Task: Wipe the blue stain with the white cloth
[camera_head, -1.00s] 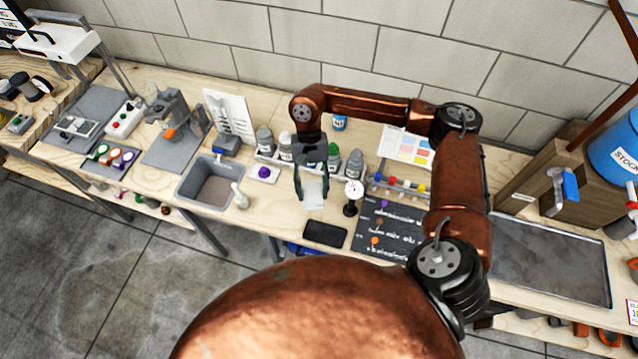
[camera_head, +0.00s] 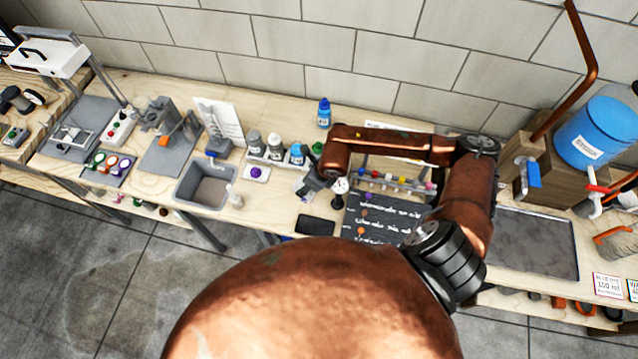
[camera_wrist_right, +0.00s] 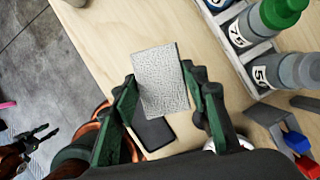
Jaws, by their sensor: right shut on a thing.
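My right gripper (camera_head: 308,188) is over the bench near the black phone. In the right wrist view its two green fingers (camera_wrist_right: 160,92) are on either side of a white textured cloth (camera_wrist_right: 160,76), gripped between them. The cloth is above bare wood, and I cannot tell whether it touches it. In the head view the cloth is mostly hidden by the gripper. I cannot make out a blue stain in either view. My left gripper (camera_wrist_right: 42,136) shows only in the right wrist view, over the floor, with its fingers apart and empty.
Several bottles (camera_head: 275,148) stand in a rack behind the gripper. A grey basin (camera_head: 203,183) is to the left, a black phone (camera_head: 315,224) in front, a round gauge (camera_head: 340,186) and a chalkboard (camera_head: 385,218) to the right. A blue bottle (camera_head: 324,113) stands farther back.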

